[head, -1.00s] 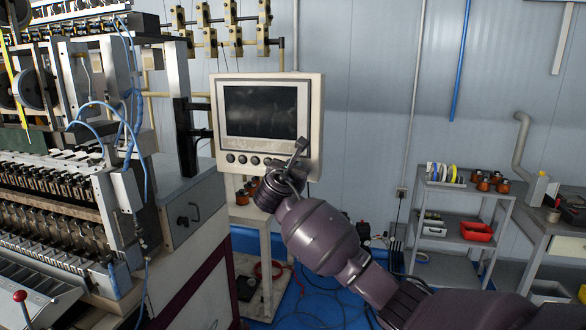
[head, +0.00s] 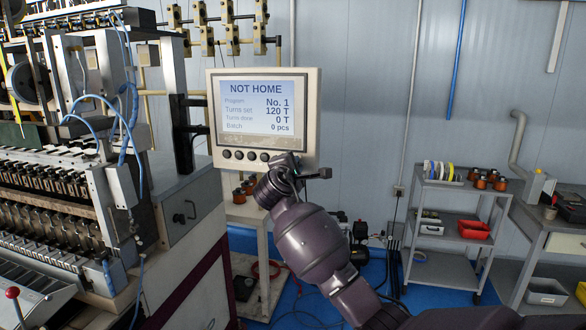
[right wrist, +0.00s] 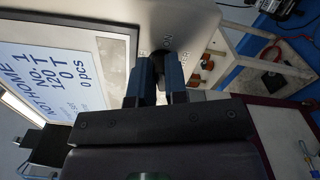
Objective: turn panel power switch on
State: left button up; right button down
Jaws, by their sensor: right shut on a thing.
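The control panel (head: 312,120) is a cream box on an arm beside the winding machine. Its screen (head: 264,107) is lit and reads NOT HOME, with program and turns lines; the lit screen also shows in the right wrist view (right wrist: 62,75). My right gripper (head: 300,168) is at the panel's lower right corner. The fingers hide most of the knob. My left gripper is not in view.
Several dark round knobs (head: 239,154) line the panel's lower edge, left of the gripper. The coil winder (head: 60,190) fills the left side. A grey shelf trolley (head: 455,215) with a red bin (head: 474,229) stands at the right. Blue floor lies between.

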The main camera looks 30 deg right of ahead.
jog(key=shift+f+m+b, duration=0.2)
jog(key=shift+m+b, duration=0.15)
jog(key=shift+m, duration=0.7)
jog(key=shift+f+m+b, duration=0.15)
jog(key=shift+m+b, duration=0.2)
jog(key=shift+m, duration=0.7)
jog(key=c, duration=1.1)
grip_release()
jog(key=shift+r, duration=0.1)
jog(key=shift+c, duration=0.2)
jog(key=b+v, duration=0.1)
jog(key=v, duration=0.9)
jog(key=shift+s+a, duration=0.25)
